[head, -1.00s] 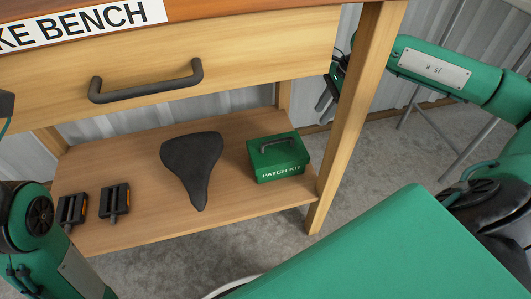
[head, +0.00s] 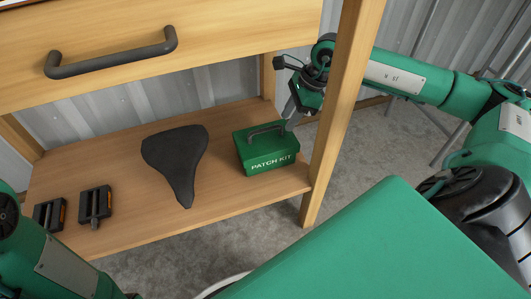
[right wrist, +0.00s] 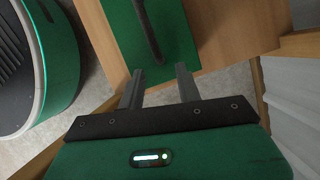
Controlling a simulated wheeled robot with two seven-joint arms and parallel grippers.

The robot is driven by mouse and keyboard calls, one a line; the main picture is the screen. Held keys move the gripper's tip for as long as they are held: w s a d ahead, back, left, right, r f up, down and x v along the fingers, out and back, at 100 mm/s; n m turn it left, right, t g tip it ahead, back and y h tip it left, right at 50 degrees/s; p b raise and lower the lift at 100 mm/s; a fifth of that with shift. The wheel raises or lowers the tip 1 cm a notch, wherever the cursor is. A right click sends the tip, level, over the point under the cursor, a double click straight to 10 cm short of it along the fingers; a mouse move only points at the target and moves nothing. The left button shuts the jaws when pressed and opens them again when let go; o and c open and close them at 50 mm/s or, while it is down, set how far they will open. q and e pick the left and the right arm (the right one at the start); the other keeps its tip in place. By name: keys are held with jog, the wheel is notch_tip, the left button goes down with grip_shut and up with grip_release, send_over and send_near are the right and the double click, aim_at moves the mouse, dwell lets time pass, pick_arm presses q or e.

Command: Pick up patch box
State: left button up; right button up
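The patch box is a green box (head: 268,160) labelled "PATCH KIT" with a dark handle on its lid. It sits at the right end of the wooden lower shelf (head: 130,150). My right gripper (head: 290,112) is just behind and above the box's right side, inside the bench leg. In the right wrist view the two fingers (right wrist: 160,80) are apart and empty. The box (right wrist: 180,45) and its handle (right wrist: 147,30) lie just beyond the fingertips. The handle is not between the fingers. My left gripper is not in view; only part of my left arm shows.
A black bike saddle (head: 177,158) lies left of the box, and two pedals (head: 95,204) lie further left. A wooden bench leg (head: 340,115) stands right of the box, in front of my right arm. A drawer with a handle (head: 112,53) is above the shelf.

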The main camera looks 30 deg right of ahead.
aim_at(284, 133)
jog(key=b+x, duration=0.2)
jog(key=x, duration=0.1)
jog(key=shift+f, duration=0.3)
jog(key=shift+w+a+f, duration=0.1)
jog(key=shift+c, duration=0.8)
grip_shut()
jog(key=shift+r, duration=0.25)
